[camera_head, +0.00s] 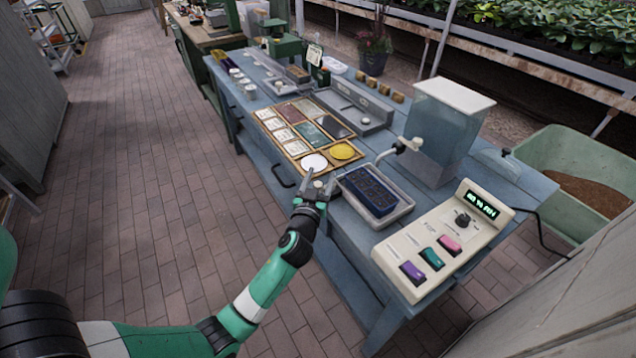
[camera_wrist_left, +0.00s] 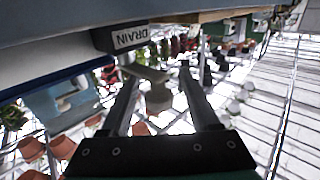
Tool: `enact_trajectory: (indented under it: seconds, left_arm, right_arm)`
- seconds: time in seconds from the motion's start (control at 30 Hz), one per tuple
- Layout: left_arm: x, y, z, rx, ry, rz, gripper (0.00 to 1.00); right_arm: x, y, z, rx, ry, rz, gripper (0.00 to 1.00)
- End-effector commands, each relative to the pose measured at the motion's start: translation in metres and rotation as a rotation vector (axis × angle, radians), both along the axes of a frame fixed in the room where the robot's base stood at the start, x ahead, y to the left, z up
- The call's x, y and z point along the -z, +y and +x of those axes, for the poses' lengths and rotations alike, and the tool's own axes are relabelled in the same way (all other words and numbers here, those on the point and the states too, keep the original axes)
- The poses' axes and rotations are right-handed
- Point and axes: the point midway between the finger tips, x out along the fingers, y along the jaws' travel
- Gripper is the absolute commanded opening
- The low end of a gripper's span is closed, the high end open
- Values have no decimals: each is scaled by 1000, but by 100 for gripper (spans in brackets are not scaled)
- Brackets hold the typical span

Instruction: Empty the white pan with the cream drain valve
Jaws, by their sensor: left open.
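A pale, shallow pan (camera_head: 402,211) holding a dark blue-black seed tray (camera_head: 370,190) sits near the bench's front edge in the head view. My left gripper (camera_head: 321,179) is just left of the pan, with its two fingers apart. The valve is not clear in the head view. My right gripper is out of view.
A clear water tank (camera_head: 440,130) with a tap (camera_head: 405,146) stands behind the pan. A cream control box (camera_head: 440,245) with coloured switches is to its right. A wooden-framed board of samples (camera_head: 306,136) lies to the left. The brick floor (camera_head: 150,150) in front is open.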

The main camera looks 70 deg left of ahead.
Motion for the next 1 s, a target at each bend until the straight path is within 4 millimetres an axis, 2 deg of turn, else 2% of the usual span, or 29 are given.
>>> enact_trajectory:
  seconds: [0.17, 0.4, 0.5, 0.63, 1.0]
  left_arm:
    - [-1, -22, -17, 3, 2, -1, 62]
    - [0, -67, -52, 4, 3, 0, 62]
    - [1, -80, -62, 4, 3, 0, 62]
    - [0, -89, -70, 2, 1, 0, 62]
    - [0, -89, -71, 0, 0, 0, 62]
  right_arm:
    - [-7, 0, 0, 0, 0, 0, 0]
    - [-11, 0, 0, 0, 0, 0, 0]
    - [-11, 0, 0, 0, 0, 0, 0]
    - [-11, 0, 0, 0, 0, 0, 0]
    - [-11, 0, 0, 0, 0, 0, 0]
